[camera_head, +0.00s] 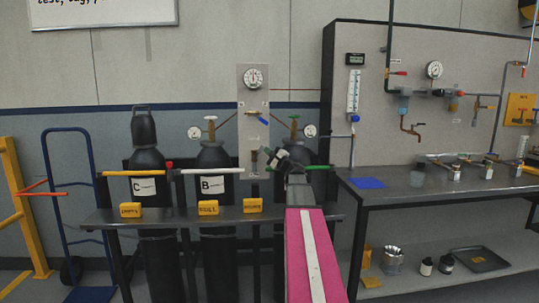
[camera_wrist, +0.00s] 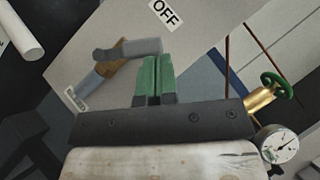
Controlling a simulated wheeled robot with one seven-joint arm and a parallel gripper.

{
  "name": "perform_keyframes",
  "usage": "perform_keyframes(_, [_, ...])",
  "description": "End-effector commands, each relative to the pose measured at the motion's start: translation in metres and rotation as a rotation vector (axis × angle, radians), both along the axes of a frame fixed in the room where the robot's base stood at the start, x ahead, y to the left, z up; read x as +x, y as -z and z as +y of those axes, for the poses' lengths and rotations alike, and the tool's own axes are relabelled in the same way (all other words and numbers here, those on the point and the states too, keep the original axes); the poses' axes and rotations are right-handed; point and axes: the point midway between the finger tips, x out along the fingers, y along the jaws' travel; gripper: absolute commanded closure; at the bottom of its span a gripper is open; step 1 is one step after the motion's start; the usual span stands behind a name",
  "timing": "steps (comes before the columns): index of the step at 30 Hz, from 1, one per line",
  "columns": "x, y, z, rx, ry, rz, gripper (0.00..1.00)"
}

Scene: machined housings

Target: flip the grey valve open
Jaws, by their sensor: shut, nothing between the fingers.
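The grey valve shows in the wrist view as a grey lever (camera_wrist: 138,48) on a brownish body (camera_wrist: 113,68), with a grey pipe at lower left. The lever lies at an angle to the pipe, below a white OFF label (camera_wrist: 166,13). My gripper (camera_wrist: 156,62) has its green fingers together and empty, tips at the lever's right part; I cannot tell whether they touch it. In the head view my gripper (camera_head: 268,156) is in front of the pale panel (camera_head: 252,92), low and right, beside the small grey valve (camera_head: 254,161).
Black cylinders B (camera_head: 213,210) and C (camera_head: 147,215) stand left behind a rack shelf (camera_head: 180,216) with yellow tags. A blue-handled valve (camera_head: 251,113) is higher on the panel. A green handwheel (camera_wrist: 277,85) and gauge (camera_wrist: 279,145) are at right in the wrist view.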

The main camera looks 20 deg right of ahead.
Motion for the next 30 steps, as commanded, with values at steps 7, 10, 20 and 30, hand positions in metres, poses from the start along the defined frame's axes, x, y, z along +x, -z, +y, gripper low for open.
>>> perform_keyframes(7, [0.003,-0.015,0.009,-0.201,0.001,0.055,1.0])
perform_keyframes(10, [0.004,-0.019,0.013,-0.28,0.0,0.079,1.0])
perform_keyframes(20, [0.007,-0.027,0.025,-0.451,-0.001,0.129,1.0])
perform_keyframes(30, [0.009,-0.031,0.031,-0.447,0.0,0.129,1.0])
